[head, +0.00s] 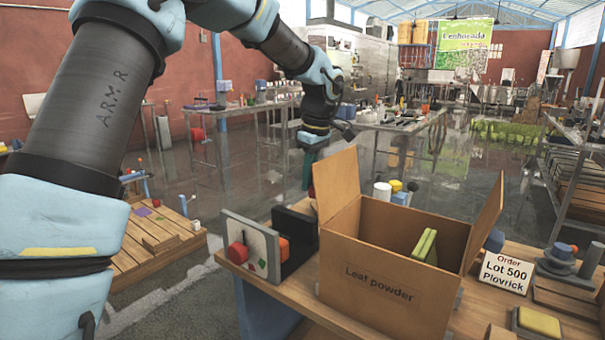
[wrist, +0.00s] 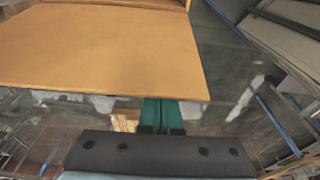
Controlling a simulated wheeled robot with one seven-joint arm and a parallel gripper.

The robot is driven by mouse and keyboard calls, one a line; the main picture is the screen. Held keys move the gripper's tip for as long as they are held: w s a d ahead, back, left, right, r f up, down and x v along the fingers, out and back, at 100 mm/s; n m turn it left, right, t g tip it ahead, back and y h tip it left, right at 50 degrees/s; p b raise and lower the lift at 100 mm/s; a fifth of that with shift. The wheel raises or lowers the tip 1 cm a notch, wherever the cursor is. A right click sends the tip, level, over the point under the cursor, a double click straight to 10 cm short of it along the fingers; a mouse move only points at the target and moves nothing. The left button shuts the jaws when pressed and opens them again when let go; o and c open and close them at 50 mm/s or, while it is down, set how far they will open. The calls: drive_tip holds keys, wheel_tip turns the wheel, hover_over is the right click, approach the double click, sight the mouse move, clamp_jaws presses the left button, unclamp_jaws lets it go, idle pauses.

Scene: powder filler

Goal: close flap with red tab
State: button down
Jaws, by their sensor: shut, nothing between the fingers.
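An open cardboard box (head: 385,265) marked "Leaf powder" stands on the wooden table. Its left flap (head: 337,185) stands nearly upright and its right flap (head: 485,220) leans outward. My gripper (head: 307,186), with teal fingers, is shut and empty, just left of the left flap, pointing down. In the wrist view a broad cardboard flap (wrist: 105,50) fills the upper left, and the teal fingers (wrist: 162,105) reach its near edge. Contact is unclear.
A green-yellow packet (head: 425,246) stands inside the box. An order sign (head: 506,272) is at right.

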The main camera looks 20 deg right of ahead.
drive_tip(key=shift+s+d, duration=0.1)
idle(0.3)
drive_tip(key=shift+s+d+r+t+b, duration=0.15)
drive_tip(key=shift+t+b, duration=0.15)
drive_tip(key=shift+b, duration=0.3)
